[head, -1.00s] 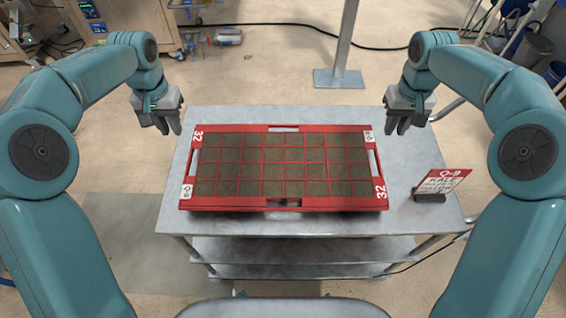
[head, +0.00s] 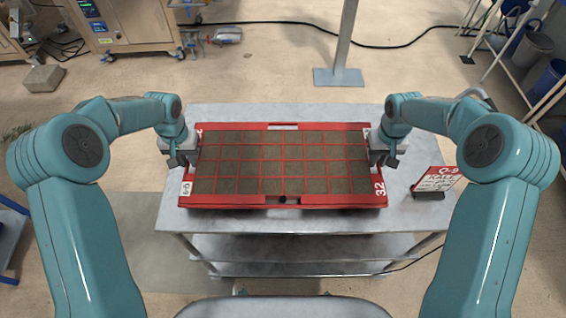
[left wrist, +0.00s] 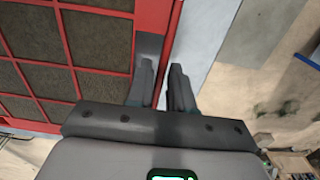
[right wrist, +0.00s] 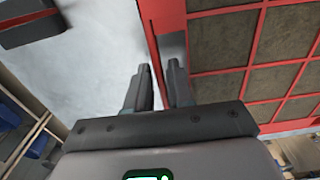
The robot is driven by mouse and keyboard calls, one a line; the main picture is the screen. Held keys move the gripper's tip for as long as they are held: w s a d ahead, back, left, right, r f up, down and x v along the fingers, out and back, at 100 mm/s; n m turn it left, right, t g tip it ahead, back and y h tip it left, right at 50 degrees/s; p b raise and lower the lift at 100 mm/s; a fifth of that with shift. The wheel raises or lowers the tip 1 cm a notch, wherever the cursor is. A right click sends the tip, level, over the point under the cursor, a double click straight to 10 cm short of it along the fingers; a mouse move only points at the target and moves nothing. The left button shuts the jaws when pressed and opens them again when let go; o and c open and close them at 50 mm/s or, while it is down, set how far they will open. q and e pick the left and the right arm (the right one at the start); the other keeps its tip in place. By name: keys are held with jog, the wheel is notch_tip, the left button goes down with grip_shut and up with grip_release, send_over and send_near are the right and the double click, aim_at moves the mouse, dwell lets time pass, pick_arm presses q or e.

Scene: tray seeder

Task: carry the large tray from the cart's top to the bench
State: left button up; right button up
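The large red tray (head: 283,201), with a grid of soil-filled cells, lies flat on the cart's top (head: 405,218). My left gripper (head: 178,160) is at its left end. In the left wrist view its fingers (left wrist: 163,85) are close together around the tray's red end wall (left wrist: 170,40), one in the handle slot and one outside. My right gripper (head: 384,158) is at the right end. In the right wrist view its fingers (right wrist: 159,85) straddle that end wall (right wrist: 153,40) in the same way. Both look shut on the wall; exact contact is hard to see. The bench is not clearly identifiable.
A red and white sign on a dark stand (head: 430,193) stands on the cart right of the tray. A metal post (head: 345,45) rises behind the cart.

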pick_arm(q)
jog(key=shift+f, duration=0.45)
pick_arm(e)
jog(key=shift+f, duration=0.45)
pick_arm(q)
grip_shut()
pick_arm(e)
grip_shut()
pick_arm(q)
jog(key=shift+w+r, duration=0.1)
pick_arm(e)
jog(key=shift+r, duration=0.1)
dwell(0.3)
